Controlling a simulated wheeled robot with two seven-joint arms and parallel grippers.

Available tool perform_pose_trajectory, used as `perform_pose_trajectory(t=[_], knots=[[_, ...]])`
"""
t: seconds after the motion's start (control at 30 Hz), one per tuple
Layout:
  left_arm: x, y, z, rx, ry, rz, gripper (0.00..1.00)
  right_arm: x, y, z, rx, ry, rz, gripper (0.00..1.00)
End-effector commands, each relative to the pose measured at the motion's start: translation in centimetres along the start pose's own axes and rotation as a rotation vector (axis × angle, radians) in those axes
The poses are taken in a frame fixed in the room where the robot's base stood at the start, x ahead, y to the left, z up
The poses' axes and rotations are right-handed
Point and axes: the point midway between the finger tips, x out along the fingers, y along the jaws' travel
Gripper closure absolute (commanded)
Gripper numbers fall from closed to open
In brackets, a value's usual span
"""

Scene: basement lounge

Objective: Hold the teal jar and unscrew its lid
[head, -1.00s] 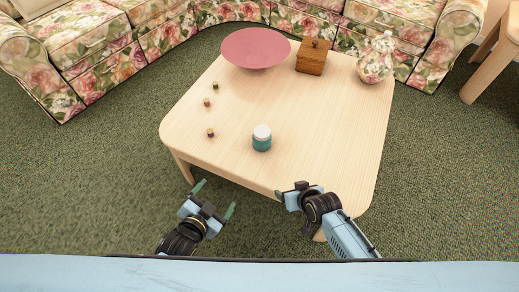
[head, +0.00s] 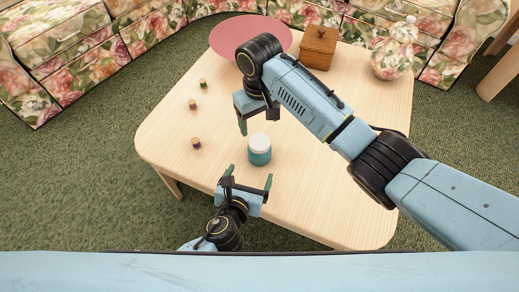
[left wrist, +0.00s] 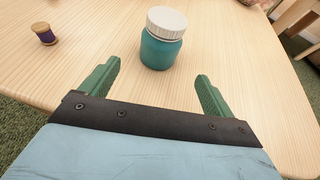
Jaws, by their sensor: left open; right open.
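The teal jar (head: 260,157) stands upright near the front of the wooden table, its white lid (head: 260,142) on top. In the left wrist view the jar (left wrist: 159,53) stands beyond and between the fingers, with its ribbed white lid (left wrist: 167,22) on. My left gripper (head: 248,179) is open and empty just in front of the jar, not touching it. My right gripper (head: 257,125) is open, pointing down just behind and above the jar. One right fingertip shows left of the lid; the arm hides part of the rest. Neither gripper visibly touches the jar.
Thread spools (head: 196,143) stand on the table's left side; a purple one (left wrist: 44,34) shows in the left wrist view. The table's front left (head: 165,150) is bare.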

Motion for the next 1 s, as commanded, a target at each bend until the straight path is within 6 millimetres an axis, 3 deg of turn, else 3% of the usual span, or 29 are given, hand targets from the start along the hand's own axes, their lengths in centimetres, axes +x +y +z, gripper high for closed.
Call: perform_pose_trajectory(t=[0.5,0.73,1.0], knots=[[8.6,0.0,0.1,-0.005,0.001,0.001,0.12,0.1,0.0,0.0,0.001,0.002,-0.001,0.27],[10.8,0.0,0.0,-0.004,0.001,0.001,0.12,0.1,0.0,0.0,0.001,0.002,-0.001,0.27],[11.6,0.0,0.0,-0.006,0.002,-0.001,0.12,0.1,0.0,0.0,0.001,0.002,-0.001,0.27]])
